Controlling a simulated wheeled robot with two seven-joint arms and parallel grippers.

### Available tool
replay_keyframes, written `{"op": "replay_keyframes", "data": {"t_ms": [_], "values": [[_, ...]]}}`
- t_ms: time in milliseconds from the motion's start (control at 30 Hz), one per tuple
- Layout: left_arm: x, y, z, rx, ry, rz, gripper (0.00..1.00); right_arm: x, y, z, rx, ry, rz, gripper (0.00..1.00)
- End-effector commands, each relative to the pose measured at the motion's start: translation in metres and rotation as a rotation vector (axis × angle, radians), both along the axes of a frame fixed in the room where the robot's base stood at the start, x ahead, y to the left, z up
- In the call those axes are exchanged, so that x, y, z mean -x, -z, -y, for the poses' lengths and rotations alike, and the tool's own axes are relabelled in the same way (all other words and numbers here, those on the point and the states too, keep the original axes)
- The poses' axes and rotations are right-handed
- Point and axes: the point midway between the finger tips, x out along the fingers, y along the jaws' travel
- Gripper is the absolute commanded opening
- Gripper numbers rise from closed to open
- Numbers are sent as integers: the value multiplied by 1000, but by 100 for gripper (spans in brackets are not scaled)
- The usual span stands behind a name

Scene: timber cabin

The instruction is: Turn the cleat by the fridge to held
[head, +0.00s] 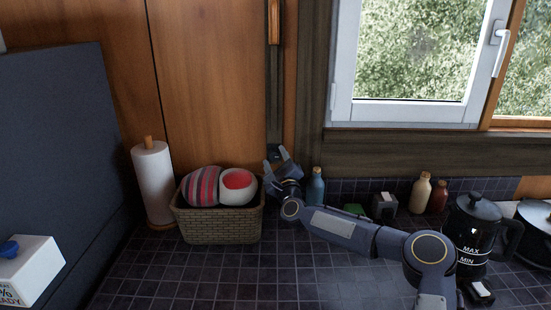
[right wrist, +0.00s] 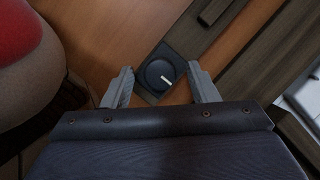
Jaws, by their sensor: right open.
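The cleat (right wrist: 154,72) looks like a round dark knob on a square dark plate on the wood wall in the right wrist view. A short white mark on it points toward the lower right of that picture. In the head view it is a small dark patch, mostly behind my fingers. My right gripper (head: 276,160) is open, its fingers aimed at the wall. In the right wrist view my right gripper (right wrist: 160,71) has a finger on either side of the knob, with gaps; contact does not show. A large dark panel (head: 60,140), perhaps the fridge, stands at the left. My left gripper is not in view.
A wicker basket (head: 222,227) with a striped item and a red-and-white one sits close left of my right gripper. A paper towel roll (head: 153,180) stands beyond it. A blue bottle (head: 316,187) is close on the right. The tiled counter front (head: 215,285) is clear.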

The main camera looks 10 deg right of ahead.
Motion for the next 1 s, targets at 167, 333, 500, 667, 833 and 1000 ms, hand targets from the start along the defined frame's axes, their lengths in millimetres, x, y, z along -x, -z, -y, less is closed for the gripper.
{"op": "replay_keyframes", "data": {"t_ms": [167, 333, 500, 667, 833, 1000], "values": [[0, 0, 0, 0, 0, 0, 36, -1, 0, 0, 0, -1, 0, 53], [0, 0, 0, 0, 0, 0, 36, -1, 0, 0, 0, -1, 0, 40], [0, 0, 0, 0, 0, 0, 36, -1, 0, 0, 0, -1, 0, 18], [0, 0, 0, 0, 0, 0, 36, -1, 0, 0, 1, -1, 0, 9], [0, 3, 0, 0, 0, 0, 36, 0, 0, 0, 25, -2, -4, 9], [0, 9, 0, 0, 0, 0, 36, 0, 0, 0, 95, -1, -17, 9]]}}
